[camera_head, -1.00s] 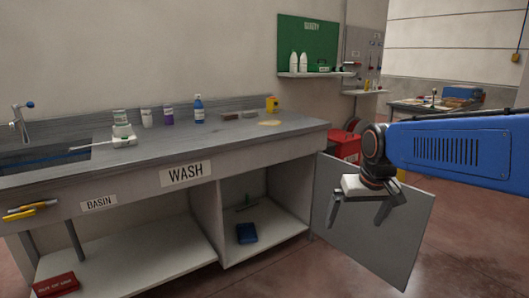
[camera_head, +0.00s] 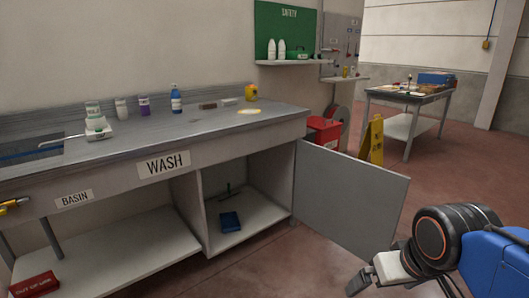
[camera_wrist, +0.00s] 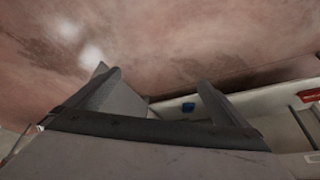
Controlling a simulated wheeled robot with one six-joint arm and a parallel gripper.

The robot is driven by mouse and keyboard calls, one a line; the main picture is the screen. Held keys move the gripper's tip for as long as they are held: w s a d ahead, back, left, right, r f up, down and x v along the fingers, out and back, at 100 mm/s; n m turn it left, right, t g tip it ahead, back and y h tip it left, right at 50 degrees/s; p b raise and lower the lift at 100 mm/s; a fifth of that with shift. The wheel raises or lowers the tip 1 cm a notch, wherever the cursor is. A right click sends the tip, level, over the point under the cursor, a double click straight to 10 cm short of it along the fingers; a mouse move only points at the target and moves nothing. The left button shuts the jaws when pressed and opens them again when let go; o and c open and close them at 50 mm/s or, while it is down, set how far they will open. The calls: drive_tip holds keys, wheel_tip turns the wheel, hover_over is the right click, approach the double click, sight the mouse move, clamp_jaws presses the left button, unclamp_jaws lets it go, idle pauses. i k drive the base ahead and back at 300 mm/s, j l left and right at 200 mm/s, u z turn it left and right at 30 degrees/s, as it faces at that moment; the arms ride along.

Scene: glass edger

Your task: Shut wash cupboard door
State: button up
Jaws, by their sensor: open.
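The wash cupboard door (camera_head: 345,200) is a plain grey panel. It stands wide open, swung out to the right from the right side of the cupboard opening under the wash bench (camera_head: 215,135). The cupboard interior (camera_head: 262,220) is exposed and holds a blue item (camera_head: 230,221). My gripper (camera_head: 404,287) is open and empty at the lower right, in front of the door's outer lower corner in the picture. In the wrist view my open fingers (camera_wrist: 155,82) show with a grey panel, possibly the door, beside the left finger.
A red bin (camera_head: 323,130) and a yellow floor sign (camera_head: 372,140) stand behind the door. A table (camera_head: 405,97) is at the back right. Floor is clear before the cupboard.

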sight(357, 204)
drive_tip(key=i+l+u, duration=0.1)
drive_tip(key=l, duration=0.45)
drive_tip(key=i+l, duration=0.1)
drive_tip(key=l, duration=0.5)
drive_tip(key=i+l+u, duration=0.15)
drive_tip(key=l+u, duration=0.3)
drive_tip(key=l, duration=0.8)
drive_tip(key=l+u, duration=0.45)
drive_tip(key=l, duration=0.75)
drive_tip(key=l+u, duration=0.2)
drive_tip(key=l, duration=0.4)
drive_tip(key=l+u, duration=0.25)
drive_tip(key=l, duration=0.4)
drive_tip(key=k+l+u, duration=0.2)
drive_tip(key=l, duration=0.4)
drive_tip(key=l+u, duration=0.25)
drive_tip(key=l, duration=0.35)
drive_tip(key=i+l+u, duration=0.2)
drive_tip(key=l, duration=0.7)
drive_tip(key=l+u, duration=0.2)
drive_tip(key=l, duration=0.7)
drive_tip(key=i+l+u, duration=0.2)
drive_tip(key=l, duration=0.35)
drive_tip(key=i+l+u, duration=0.15)
drive_tip(key=l, duration=0.15)
drive_tip(key=k+l+z, duration=0.1)
drive_tip(key=l, duration=0.25)
drive_tip(key=k+l, duration=0.15)
drive_tip(key=l, duration=0.2)
drive_tip(key=z, duration=0.05)
